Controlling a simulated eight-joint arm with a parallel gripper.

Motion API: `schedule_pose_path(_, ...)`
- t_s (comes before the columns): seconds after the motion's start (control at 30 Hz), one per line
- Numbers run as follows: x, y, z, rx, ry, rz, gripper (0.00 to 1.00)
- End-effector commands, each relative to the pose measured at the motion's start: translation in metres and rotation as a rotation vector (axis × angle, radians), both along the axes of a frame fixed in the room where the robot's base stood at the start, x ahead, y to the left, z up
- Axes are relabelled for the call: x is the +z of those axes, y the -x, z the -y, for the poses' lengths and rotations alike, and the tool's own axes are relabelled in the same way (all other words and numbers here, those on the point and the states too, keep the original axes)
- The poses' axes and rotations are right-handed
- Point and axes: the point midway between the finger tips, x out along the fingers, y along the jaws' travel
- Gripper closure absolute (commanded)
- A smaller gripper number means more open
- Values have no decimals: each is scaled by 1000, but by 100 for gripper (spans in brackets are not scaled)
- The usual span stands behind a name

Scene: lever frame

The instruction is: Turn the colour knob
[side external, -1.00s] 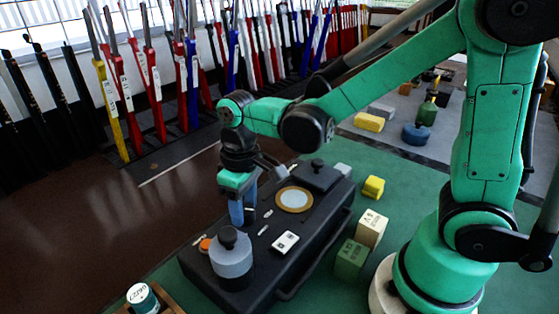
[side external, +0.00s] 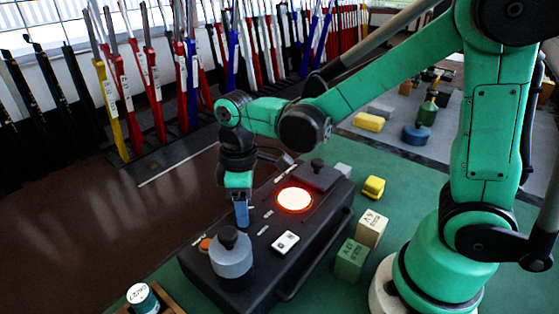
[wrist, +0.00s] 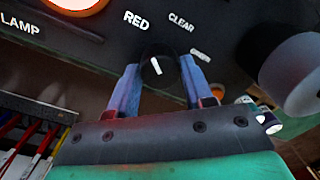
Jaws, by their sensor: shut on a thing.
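The colour knob (wrist: 165,76) is small, round and black with a white pointer line. In the wrist view it sits between the two blue fingers of my gripper (wrist: 158,82), which are shut on it. The pointer leans up and left, towards the word RED; CLEAR is printed to the right. In the side view my gripper (side external: 242,218) points down at the black lamp box (side external: 215,283), and its fingers hide the knob. The round lamp (side external: 294,199) on the box top glows white with a red rim; its edge also shows in the wrist view (wrist: 76,4).
A grey cylinder with a black knob (side external: 231,262) stands on the box's near end. A white switch plate (side external: 285,242) lies to its right. Yellow (side external: 373,187), cream (side external: 371,228) and green (side external: 350,259) blocks are right of the box. Coloured levers line the back.

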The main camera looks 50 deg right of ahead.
Motion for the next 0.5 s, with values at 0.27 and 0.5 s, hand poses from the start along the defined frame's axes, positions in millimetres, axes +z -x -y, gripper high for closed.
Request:
schedule_pose_path(0.27,0,0,0,-1,0,0,38)
schedule_pose_path(0.5,0,0,0,-1,0,0,23)
